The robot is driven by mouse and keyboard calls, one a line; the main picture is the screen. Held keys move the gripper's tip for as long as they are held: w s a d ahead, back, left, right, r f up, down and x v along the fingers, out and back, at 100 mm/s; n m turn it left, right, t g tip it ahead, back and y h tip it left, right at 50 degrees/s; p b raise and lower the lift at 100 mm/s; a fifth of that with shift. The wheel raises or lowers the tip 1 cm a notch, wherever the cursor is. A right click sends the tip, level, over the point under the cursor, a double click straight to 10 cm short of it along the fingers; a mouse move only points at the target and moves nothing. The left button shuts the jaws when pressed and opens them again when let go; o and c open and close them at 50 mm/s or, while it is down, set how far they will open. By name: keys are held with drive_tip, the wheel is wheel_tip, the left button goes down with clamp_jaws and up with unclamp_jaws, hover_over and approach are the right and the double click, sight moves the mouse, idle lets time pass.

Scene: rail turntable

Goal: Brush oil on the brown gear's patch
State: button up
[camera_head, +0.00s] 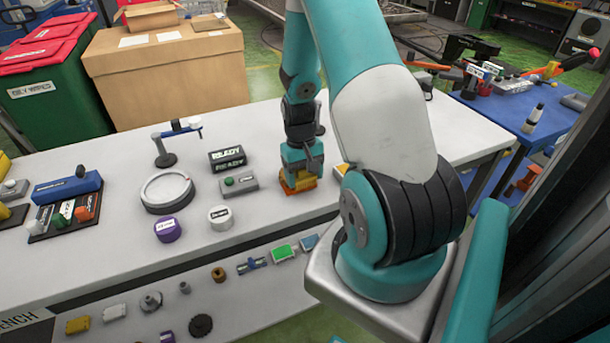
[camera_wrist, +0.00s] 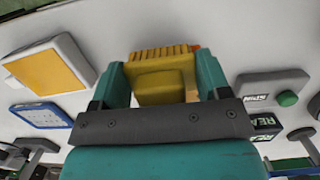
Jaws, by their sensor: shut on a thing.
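My gripper (camera_head: 302,172) is low over the white bench, its teal fingers shut on a yellow-orange block (camera_head: 298,185). In the wrist view the fingers (camera_wrist: 160,82) grip the yellow block (camera_wrist: 160,88) from both sides; its far edge is ridged. I cannot tell whether it touches the bench. A round grey-white turntable (camera_head: 167,205) stands left of my gripper and looks empty. A small brown round part (camera_head: 218,274) shows on the bench front and may be the brown gear; no patch can be made out on it.
A grey box with a green button (camera_head: 238,184) and a READY sign (camera_head: 227,157) stand between turntable and gripper. In the wrist view, a yellow pad in a white frame (camera_wrist: 48,68) lies left of my gripper.

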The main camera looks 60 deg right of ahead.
drive_tip(key=shift+s+a, duration=0.1)
drive_tip(key=shift+s, duration=0.05)
idle(0.3)
drive_tip(key=shift+s+a, duration=0.15)
drive_tip(key=shift+s, duration=0.1)
drive_tip(key=shift+w, duration=0.1)
drive_tip(key=shift+w+d, duration=0.25)
drive_tip(key=shift+w, duration=0.05)
idle(0.3)
drive_tip(key=shift+s+a, duration=0.1)
drive_tip(key=shift+s, duration=0.05)
drive_tip(key=shift+s+a, duration=0.15)
drive_tip(key=shift+s, duration=0.1)
drive_tip(key=shift+w+p, duration=0.2)
drive_tip(key=shift+p, duration=0.1)
idle(0.5)
drive_tip(key=shift+w+d, duration=0.2)
drive_tip(key=shift+d, duration=0.05)
drive_tip(key=shift+s+a, duration=0.25)
drive_tip(key=shift+s, duration=0.15)
idle(0.3)
